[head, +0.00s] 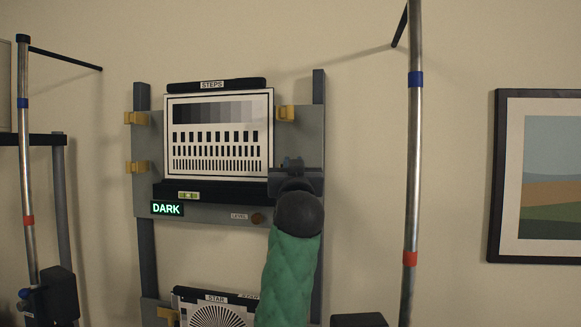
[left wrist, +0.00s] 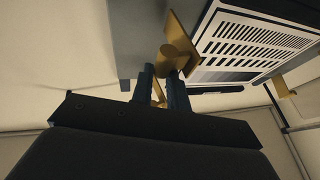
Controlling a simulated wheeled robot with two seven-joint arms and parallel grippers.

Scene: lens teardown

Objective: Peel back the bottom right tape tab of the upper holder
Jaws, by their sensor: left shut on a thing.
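The upper holder (head: 148,205) is a grey panel carrying a white test chart (head: 218,132) labelled STEPS. Yellow tape tabs show at its top left (head: 135,118), bottom left (head: 137,167) and top right (head: 285,113). The bottom right tab is hidden in the head view behind my left gripper (head: 292,163), which is at that corner. In the left wrist view, the dark fingers of my left gripper (left wrist: 165,82) are shut on a yellow tab (left wrist: 177,54) beside the chart (left wrist: 252,45). My right gripper is not in view.
Below the chart are a black ledge with a bubble level (head: 188,195), a lit DARK sign (head: 167,208) and a reddish button (head: 257,218). A lower STAR chart (head: 216,312) sits beneath. Metal poles (head: 414,150) stand on both sides. A framed picture (head: 540,175) hangs right.

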